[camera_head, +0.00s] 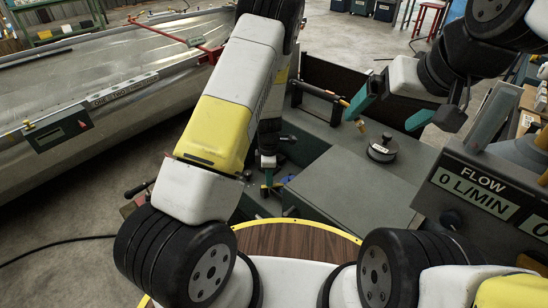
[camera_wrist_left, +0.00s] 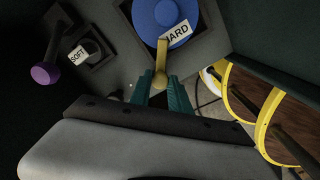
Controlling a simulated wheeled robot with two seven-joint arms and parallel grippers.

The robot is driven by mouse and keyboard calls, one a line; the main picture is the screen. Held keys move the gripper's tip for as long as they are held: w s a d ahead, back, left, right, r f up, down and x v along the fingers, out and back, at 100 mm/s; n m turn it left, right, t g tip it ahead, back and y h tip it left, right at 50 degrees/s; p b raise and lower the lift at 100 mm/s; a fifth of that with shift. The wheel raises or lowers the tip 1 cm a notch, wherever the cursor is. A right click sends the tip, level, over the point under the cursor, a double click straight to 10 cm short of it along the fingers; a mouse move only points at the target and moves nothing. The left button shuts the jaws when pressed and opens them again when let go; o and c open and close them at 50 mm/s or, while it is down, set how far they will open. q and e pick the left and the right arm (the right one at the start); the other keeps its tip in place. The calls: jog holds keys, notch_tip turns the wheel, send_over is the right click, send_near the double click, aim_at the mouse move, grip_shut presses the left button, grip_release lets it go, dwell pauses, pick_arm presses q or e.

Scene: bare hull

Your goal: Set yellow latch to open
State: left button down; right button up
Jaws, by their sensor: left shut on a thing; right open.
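A yellow latch (camera_wrist_left: 162,62) shows in the left wrist view as a narrow bar. In the head view my left gripper (camera_head: 267,182) is low beside the grey-green housing, and the latch is not clear there. My right gripper (camera_head: 391,108) is open and empty above the housing at the right.
A purple knob (camera_wrist_left: 45,75) and a "SOFT" label (camera_wrist_left: 78,54) sit left of the disc. A grey-green housing (camera_head: 345,190) with a round-knobbed part (camera_head: 382,148) stands mid-view. A "FLOW" gauge box (camera_head: 485,195) is at right.

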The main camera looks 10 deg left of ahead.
pick_arm(q)
jog(key=shift+m, duration=0.3)
jog(key=m, duration=0.2)
jog(key=shift+s+m, duration=0.25)
jog(key=shift+m, duration=0.15)
jog(key=m, duration=0.3)
jog(key=shift+s+m, duration=0.3)
jog(key=shift+s+a+m, duration=0.15)
jog(key=shift+m, duration=1)
jog(key=shift+s+a+m, duration=0.1)
jog(key=shift+s+m, duration=0.05)
jog(key=shift+m, duration=0.95)
jog(key=shift+s+a+m, duration=0.15)
jog(key=shift+m, duration=1)
jog(key=c, duration=1.2)
grip_release()
jog(key=shift+s, duration=0.1)
